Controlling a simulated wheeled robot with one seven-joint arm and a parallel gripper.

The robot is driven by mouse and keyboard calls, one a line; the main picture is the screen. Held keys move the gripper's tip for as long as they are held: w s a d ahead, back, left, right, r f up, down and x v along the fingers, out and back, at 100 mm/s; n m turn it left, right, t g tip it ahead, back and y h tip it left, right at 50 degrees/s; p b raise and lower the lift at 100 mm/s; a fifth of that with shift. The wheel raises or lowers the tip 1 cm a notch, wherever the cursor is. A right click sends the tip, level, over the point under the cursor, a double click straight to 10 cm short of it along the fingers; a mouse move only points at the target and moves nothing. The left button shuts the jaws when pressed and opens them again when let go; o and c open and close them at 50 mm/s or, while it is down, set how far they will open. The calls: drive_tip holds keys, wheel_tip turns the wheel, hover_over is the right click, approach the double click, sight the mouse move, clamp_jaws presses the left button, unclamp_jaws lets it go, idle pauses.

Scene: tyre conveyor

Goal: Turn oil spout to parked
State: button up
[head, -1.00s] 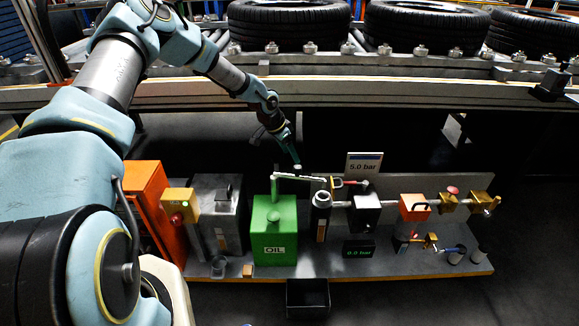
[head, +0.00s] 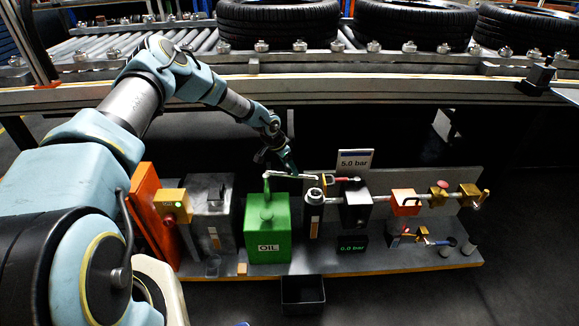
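The green oil box (head: 267,228), marked OIL, stands on the bench left of centre. Its pale oil spout (head: 281,174) rises from the box top and runs level to the right, its end above a grey cylindrical cup (head: 314,195). My gripper (head: 291,170) comes down from behind and its tip meets the middle of the spout in the picture. Contact cannot be made out at this size. The fingers are too small and dark to show whether they are open or shut.
Right of the cup stand a black block (head: 356,207) and a sign reading 5.0 bar (head: 355,160). An orange valve block (head: 405,203) sits farther right. A grey machine (head: 211,205) is left of the oil box. The tyre conveyor (head: 400,80) runs behind.

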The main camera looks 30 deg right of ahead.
clamp_jaws()
idle(1.2)
